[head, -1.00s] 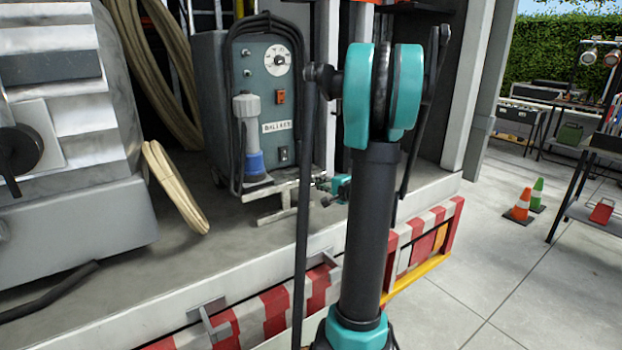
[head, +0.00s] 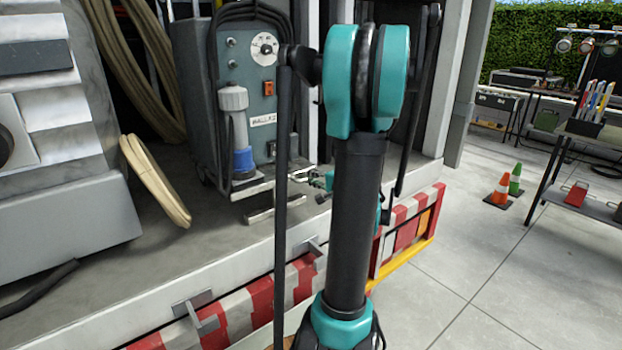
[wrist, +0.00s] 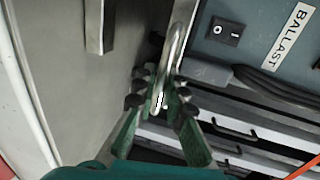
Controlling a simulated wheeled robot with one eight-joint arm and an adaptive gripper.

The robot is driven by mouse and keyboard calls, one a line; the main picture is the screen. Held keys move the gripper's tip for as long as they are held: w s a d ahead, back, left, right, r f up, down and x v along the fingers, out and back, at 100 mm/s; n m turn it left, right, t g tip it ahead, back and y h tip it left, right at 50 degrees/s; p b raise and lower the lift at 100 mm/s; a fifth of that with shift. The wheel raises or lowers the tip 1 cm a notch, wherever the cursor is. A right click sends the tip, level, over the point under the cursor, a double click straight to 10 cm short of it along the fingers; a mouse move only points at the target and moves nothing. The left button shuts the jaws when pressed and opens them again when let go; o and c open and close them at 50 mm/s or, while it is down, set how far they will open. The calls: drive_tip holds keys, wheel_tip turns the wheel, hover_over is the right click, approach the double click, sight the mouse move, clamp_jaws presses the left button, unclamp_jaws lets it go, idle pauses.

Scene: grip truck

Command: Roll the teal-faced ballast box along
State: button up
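The ballast box (head: 239,72) is a tall grey cabinet with a teal face, a dial, a switch and a BALLAST label. It stands upright on the truck bed, and its lower face also shows in the wrist view (wrist: 252,42). My gripper (wrist: 160,98) is at the box's lower front, low and to the right of the face. Its green fingers with black pads lie on either side of a shiny metal loop handle (wrist: 177,40). I cannot tell whether the pads press on it. In the head view my arm hides part of the gripper (head: 322,182) and the box's right side.
A large grey ribbed machine (head: 60,190) and a tan hose coil (head: 155,182) stand left of the box. The bed's pale front edge (head: 150,282) has brackets and red-white striping below. Cones (head: 500,190) and a rack stand right. The floor (head: 450,270) between is clear.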

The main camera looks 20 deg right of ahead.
drive_tip(key=shift+o, duration=0.8)
drive_tip(key=shift+s, duration=0.2)
drive_tip(key=v, duration=1.2)
drive_tip(key=s+a+f+n+g, duration=0.2)
drive_tip(key=a+f+n+g, duration=0.2)
drive_tip(key=a+f, duration=0.3)
drive_tip(key=s+a+f+n+g, duration=0.2)
drive_tip(key=a+f+n+g, duration=0.15)
drive_tip(key=a, duration=0.65)
drive_tip(key=s+a+f+n+g+h, duration=0.3)
drive_tip(key=s+f+n+h, duration=0.1)
drive_tip(key=s+f+n, duration=0.3)
drive_tip(key=shift+s+a, duration=0.25)
drive_tip(key=shift+s, duration=0.9)
